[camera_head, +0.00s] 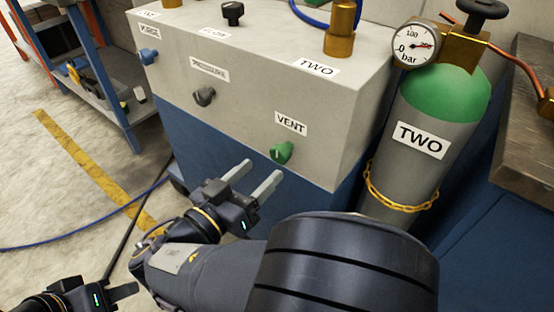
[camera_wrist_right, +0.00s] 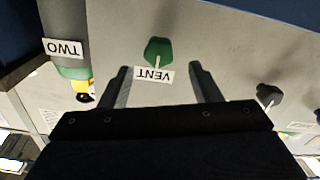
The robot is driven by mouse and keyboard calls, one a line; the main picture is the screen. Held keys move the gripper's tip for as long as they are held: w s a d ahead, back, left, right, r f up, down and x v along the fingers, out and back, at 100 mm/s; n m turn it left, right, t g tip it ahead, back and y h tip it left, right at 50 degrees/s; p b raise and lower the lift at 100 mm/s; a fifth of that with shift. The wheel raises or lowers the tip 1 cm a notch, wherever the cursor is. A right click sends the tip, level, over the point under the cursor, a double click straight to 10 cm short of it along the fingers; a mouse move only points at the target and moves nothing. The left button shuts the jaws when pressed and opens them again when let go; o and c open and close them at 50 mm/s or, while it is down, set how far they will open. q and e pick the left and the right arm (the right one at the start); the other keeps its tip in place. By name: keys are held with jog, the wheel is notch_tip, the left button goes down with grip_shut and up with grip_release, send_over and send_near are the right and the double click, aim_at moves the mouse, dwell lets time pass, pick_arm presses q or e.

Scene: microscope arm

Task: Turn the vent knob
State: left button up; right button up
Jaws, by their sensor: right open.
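The green vent knob (camera_head: 281,152) is on the front face of the grey box, just below the label VENT (camera_head: 291,124). In the right wrist view the knob (camera_wrist_right: 157,51) shows upside down with its label, ahead of and between the fingertips. My right gripper (camera_head: 262,169) is open and empty. Its fingers point at the knob from the lower left in the head view, apart from it. In the right wrist view both fingers of this gripper (camera_wrist_right: 159,68) are spread wide. My left gripper (camera_head: 122,291) is at the bottom left corner, partly cut off, far from the knob.
The grey box (camera_head: 231,110) also has a dark knob (camera_head: 204,97) and a blue knob (camera_head: 148,57). A gas cylinder (camera_head: 437,114) with a gauge (camera_head: 413,46) and yellow chain (camera_head: 400,200) stands to the right. A blue rack (camera_head: 105,90) stands at left.

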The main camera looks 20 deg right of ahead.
aim_at(277, 157)
jog(key=b+x, duration=0.1)
jog(key=x, duration=0.6)
jog(key=shift+s, duration=0.1)
jog(key=c, duration=1)
